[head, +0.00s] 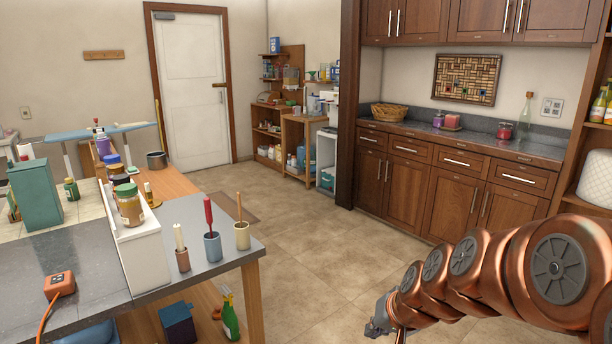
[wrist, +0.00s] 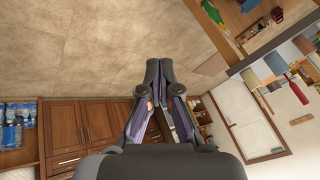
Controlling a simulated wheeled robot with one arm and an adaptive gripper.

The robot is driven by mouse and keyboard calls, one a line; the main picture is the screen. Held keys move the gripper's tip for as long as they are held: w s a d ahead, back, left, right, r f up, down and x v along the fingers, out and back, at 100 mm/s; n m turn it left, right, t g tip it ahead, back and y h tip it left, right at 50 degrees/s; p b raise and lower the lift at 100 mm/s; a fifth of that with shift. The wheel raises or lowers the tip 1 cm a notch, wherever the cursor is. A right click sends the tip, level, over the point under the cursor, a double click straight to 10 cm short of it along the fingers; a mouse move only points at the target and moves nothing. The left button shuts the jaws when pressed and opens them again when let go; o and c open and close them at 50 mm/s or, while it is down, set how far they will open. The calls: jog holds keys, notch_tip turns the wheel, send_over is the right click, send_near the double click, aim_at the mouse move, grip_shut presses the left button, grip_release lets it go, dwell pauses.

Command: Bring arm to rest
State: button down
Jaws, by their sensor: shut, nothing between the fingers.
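My arm (head: 490,268) reaches in from the lower right in the head view, bent and copper-coloured. My gripper (head: 385,318) is at its end, low in the picture, over the tiled floor and apart from any furniture. In the wrist view, my gripper (wrist: 158,68) has its dark fingertips together with nothing between them. The fingers point towards the bare floor.
A worktable (head: 190,215) with jars and cups stands at the left. Wooden cabinets (head: 430,190) with a dark counter (head: 475,138) line the right. A white door (head: 192,90) is at the back. The tiled floor (head: 300,240) between them is clear.

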jog(key=s+d+r+n+g+h+p, duration=0.1)
jog(key=s+d+r+g+p, duration=0.1)
jog(key=s, duration=1.2)
jog(key=s+d+r+n+g+h+p, duration=0.1)
jog(key=s+r+g+p, duration=0.4)
jog(key=s, duration=1)
notch_tip(320, 180, up, 3)
jog(key=shift+d+f+h+p, duration=0.15)
jog(key=shift+d+h+p, duration=0.35)
jog(key=shift+d+p, duration=0.25)
jog(key=shift+s+d, duration=0.1)
